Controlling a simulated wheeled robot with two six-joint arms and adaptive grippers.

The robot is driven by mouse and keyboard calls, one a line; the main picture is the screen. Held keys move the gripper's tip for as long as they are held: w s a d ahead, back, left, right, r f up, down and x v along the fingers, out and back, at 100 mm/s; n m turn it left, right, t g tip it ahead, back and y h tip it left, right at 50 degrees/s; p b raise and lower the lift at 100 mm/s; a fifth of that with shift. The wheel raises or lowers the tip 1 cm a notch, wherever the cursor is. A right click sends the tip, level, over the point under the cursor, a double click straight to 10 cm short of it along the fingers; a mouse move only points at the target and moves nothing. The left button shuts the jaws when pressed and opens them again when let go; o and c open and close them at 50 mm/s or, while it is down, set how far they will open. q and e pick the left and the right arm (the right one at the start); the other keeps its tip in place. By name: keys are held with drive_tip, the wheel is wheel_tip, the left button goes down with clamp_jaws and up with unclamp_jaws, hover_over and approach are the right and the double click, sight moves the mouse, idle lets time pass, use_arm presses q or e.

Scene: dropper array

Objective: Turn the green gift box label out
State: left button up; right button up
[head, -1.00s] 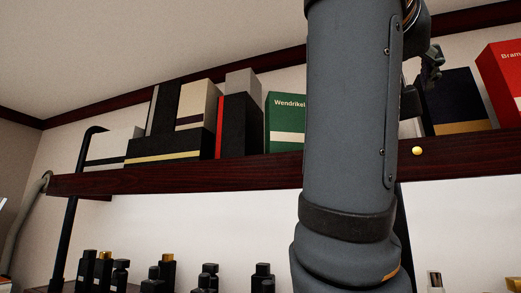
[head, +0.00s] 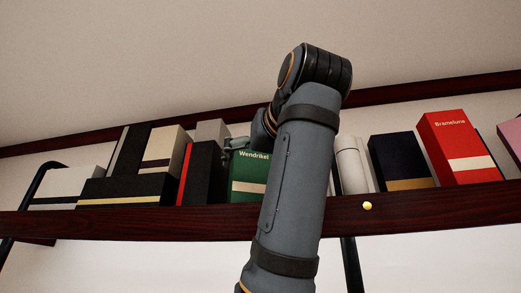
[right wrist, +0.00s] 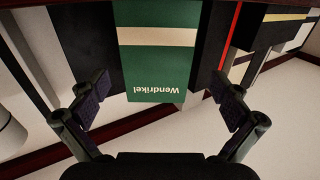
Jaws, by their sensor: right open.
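The green gift box (head: 250,168) stands on the dark wood shelf, with the name "Wendrikel" and a cream band on the face toward me. In the right wrist view the same box (right wrist: 157,65) appears upside down. My right gripper (right wrist: 158,100) is open, with a finger off each side of the box and gaps between the pads and its sides. In the head view my right gripper (head: 236,143) shows only partly, at the top left of the box; my arm hides the rest and the area right of the box. My left gripper is not in view.
A black box with a red stripe (head: 199,175) stands close left of the green box. Right of my arm are a white cylinder (head: 352,165), a navy box (head: 400,162) and a red box (head: 458,145). The shelf's front edge (head: 130,225) runs below them.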

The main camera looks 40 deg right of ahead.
sight(250, 173)
drive_tip(key=p+x, duration=0.1)
drive_tip(key=x, duration=0.1)
drive_tip(key=p+x, duration=0.1)
drive_tip(key=x, duration=0.2)
drive_tip(key=shift+w+d+r, duration=0.1)
drive_tip(key=shift+d, duration=0.3)
drive_tip(key=shift+w+d, duration=0.15)
drive_tip(key=shift+w, duration=0.25)
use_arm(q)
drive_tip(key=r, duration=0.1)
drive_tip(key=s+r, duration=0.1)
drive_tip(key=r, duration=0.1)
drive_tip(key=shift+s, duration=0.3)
use_arm(e)
drive_tip(key=shift+a, duration=0.2)
